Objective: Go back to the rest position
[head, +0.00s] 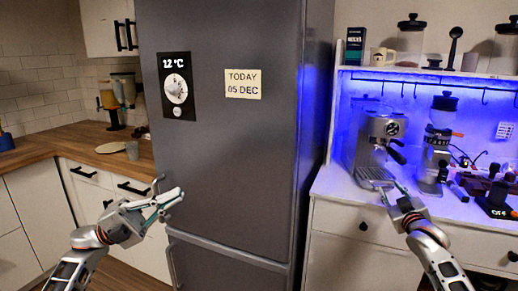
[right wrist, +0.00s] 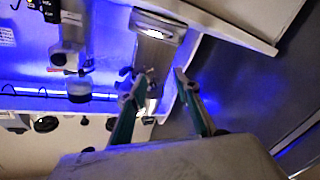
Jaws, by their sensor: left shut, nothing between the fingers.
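My left gripper (head: 176,196) is raised in front of the grey fridge (head: 225,150), close to its left edge and door handle. Its fingers are shut and empty. I cannot tell whether it touches the fridge. My right gripper (head: 394,192) is in front of the white counter, just below the espresso machine (head: 375,140). In the right wrist view my right gripper (right wrist: 158,80) has its two fingers apart, with nothing held between them. The espresso machine also shows beyond the fingers in that view (right wrist: 155,45).
A coffee grinder (head: 437,140) stands right of the espresso machine. Dark small items crowd the counter further right. A shelf (head: 430,74) with jars and a mug hangs above. A wooden counter (head: 80,143) with a plate lies left of the fridge. White drawers (head: 350,240) are below the right counter.

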